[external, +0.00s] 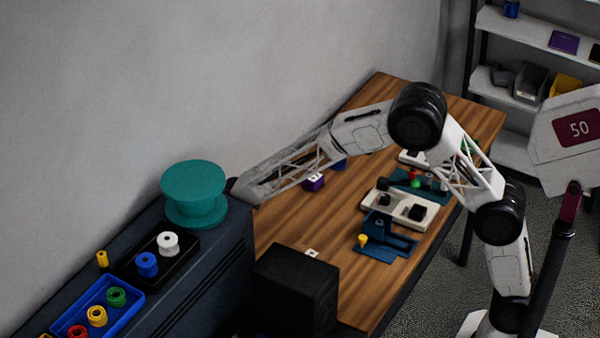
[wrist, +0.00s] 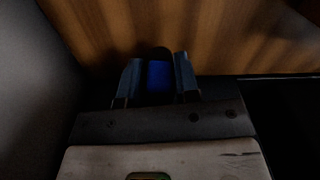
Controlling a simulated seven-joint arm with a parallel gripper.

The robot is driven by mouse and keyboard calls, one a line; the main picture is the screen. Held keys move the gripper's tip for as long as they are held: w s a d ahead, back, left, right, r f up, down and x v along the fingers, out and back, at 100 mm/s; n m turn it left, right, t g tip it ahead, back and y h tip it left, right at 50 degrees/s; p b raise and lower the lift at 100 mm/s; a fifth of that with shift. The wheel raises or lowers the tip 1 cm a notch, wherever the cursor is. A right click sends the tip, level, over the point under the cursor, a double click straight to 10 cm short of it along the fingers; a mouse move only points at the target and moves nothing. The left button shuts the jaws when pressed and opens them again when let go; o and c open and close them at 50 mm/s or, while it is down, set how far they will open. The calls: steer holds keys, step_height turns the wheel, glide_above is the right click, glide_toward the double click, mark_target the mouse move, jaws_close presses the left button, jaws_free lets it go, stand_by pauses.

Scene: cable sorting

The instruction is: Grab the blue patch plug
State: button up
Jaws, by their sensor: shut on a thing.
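In the wrist view my gripper (wrist: 156,62) is shut on a blue block-like piece (wrist: 158,77), which fits the blue patch plug. One finger is on each side of it, and wood grain shows beyond. The picture is dark, so I cannot tell whether the piece touches the wood. In the external view my arm reaches left over the table, and its far end is by the teal spool; the fingers and the held piece are not visible there.
The teal spool (external: 194,194) stands on the dark cabinet (external: 215,262) close to my arm's end. On the wooden table (external: 290,232) are a purple cube (external: 314,183), a cream panel (external: 377,208) and a teal fixture (external: 385,247). A black box (external: 294,290) stands in front.

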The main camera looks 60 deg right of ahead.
step_height(320, 180, up, 7)
steer(key=shift+r, duration=0.15)
stand_by(0.9)
